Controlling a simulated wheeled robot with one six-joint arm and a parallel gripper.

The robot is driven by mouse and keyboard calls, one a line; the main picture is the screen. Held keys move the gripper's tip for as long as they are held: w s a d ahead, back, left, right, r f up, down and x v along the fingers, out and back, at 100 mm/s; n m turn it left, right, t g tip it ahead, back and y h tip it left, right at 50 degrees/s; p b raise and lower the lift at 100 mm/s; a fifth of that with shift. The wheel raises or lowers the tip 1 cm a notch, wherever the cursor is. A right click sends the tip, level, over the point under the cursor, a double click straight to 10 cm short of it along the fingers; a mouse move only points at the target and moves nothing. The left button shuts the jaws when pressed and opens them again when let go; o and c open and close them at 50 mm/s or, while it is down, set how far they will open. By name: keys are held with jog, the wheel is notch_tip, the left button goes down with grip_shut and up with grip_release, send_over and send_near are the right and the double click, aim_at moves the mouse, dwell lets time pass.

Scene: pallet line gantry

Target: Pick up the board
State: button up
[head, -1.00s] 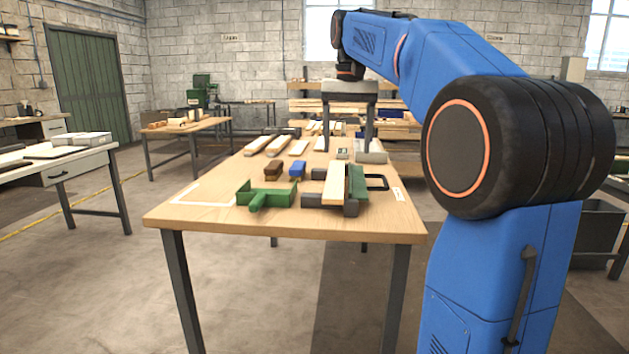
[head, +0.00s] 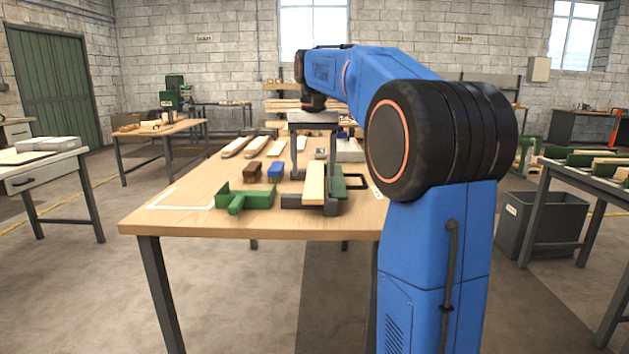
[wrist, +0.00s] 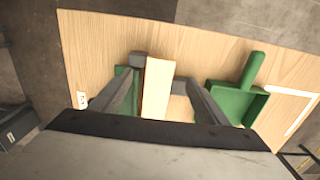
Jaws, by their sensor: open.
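The board is a pale wooden strip (head: 314,184) lying lengthwise across a dark grey fixture (head: 295,201) near the front of the wooden table. A green piece (head: 337,187) stands along its right side. My gripper (head: 315,170) is open and empty, pointing down at the board, with one finger to each side in the head view. In the wrist view the board (wrist: 156,92) shows between the two grey fingers, with the green piece (wrist: 124,96) at its left.
On the table (head: 180,219), left of the board, are a green dustpan-like piece (head: 245,197), a brown block (head: 253,172) and a blue block (head: 276,170). More pale strips (head: 237,146) lie farther back. A grey bin (head: 540,222) stands on the floor at right.

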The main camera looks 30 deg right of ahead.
aim_at(313, 196)
jog(key=shift+f, duration=3.85)
jog(key=c, duration=1.4)
jog(key=shift+r, duration=0.1)
